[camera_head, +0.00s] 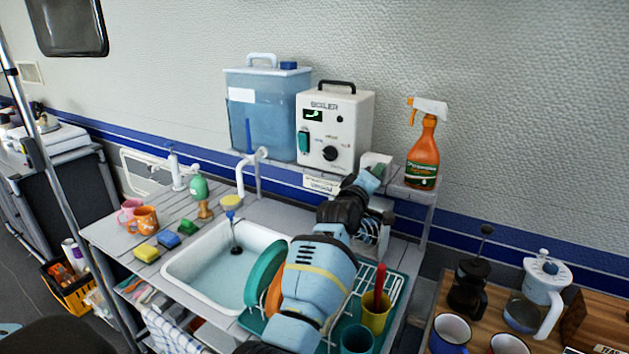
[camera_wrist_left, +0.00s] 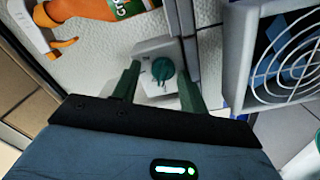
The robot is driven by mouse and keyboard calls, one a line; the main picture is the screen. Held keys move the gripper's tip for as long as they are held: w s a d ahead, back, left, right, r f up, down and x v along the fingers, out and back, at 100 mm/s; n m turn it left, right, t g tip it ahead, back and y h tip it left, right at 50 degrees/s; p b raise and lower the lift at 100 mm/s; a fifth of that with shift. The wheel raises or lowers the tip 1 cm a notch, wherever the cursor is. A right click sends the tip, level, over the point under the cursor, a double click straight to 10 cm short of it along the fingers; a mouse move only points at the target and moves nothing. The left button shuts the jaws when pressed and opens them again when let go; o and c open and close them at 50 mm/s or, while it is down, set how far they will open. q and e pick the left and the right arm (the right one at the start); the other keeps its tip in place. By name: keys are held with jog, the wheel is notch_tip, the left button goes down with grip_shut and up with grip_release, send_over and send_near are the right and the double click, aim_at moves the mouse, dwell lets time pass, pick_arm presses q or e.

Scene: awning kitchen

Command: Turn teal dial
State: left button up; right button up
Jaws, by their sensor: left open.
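The teal dial (camera_wrist_left: 162,69) shows in the left wrist view on the front of a small white box (camera_wrist_left: 158,50). In the head view the white box (camera_head: 376,160) stands against the wall between the boiler and the spray bottle, and its dial is hidden behind my gripper. My left gripper (camera_wrist_left: 159,80) is open, with one dark green finger on each side of the dial in the picture. I cannot tell whether the fingers touch it or how far off it is. In the head view the left gripper (camera_head: 372,172) is just in front of the box. My right gripper is not in view.
The boiler (camera_head: 335,125) and a blue water tank (camera_head: 268,110) stand left of the box. An orange spray bottle (camera_head: 422,150) stands close on its right. A small caged fan (camera_wrist_left: 285,65) is near the gripper. The sink (camera_head: 205,268) and dish rack (camera_head: 395,290) lie below.

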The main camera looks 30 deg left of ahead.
pick_arm(q)
jog(key=shift+a+f, duration=0.1)
jog(key=shift+f, duration=0.25)
